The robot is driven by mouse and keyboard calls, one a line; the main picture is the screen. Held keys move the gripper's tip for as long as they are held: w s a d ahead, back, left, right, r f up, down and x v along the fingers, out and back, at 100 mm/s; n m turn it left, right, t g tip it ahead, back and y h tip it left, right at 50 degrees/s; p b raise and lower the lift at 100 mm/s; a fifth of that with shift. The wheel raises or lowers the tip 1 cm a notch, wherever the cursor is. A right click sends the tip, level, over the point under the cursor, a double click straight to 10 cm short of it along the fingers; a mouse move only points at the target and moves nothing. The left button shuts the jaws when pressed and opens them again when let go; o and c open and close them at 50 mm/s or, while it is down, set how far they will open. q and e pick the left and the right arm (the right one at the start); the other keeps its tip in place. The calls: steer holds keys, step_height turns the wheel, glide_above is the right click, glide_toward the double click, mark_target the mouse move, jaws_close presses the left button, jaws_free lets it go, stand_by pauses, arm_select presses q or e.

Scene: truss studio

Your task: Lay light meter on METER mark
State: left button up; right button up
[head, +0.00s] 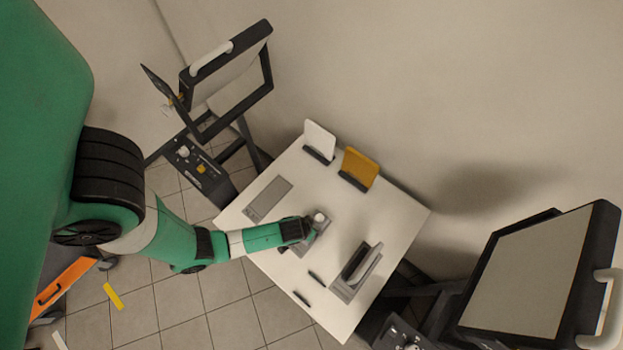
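My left gripper (309,228) reaches in from the left, low over the middle of the white table. A small dark thing with a pale round dome, seemingly the light meter (320,217), shows right at its fingertips. The fingers hide most of it, so I cannot tell whether they are closed on it. Beneath them is a grey patch (302,248), partly covered by the gripper. Another grey rectangular mark (268,199) lies bare on the table's left part. Any lettering is too small to read, so I cannot tell which is the METER mark. My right gripper is out of view.
A white card (319,138) and a yellow card (359,166) stand in dark holders at the back. A handled grey device (362,268) stands at the right. Two short dark sticks (303,298) lie near the front edge. Large framed lamps (530,270) flank the table (395,211).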

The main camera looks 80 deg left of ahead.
arm_select(q)
steer(key=shift+f, duration=0.55)
steer(key=shift+r, duration=0.1)
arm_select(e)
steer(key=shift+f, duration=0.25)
arm_select(q)
steer(key=shift+f, duration=0.25)
steer(key=o, duration=1.6)
steer(key=shift+c, duration=0.2)
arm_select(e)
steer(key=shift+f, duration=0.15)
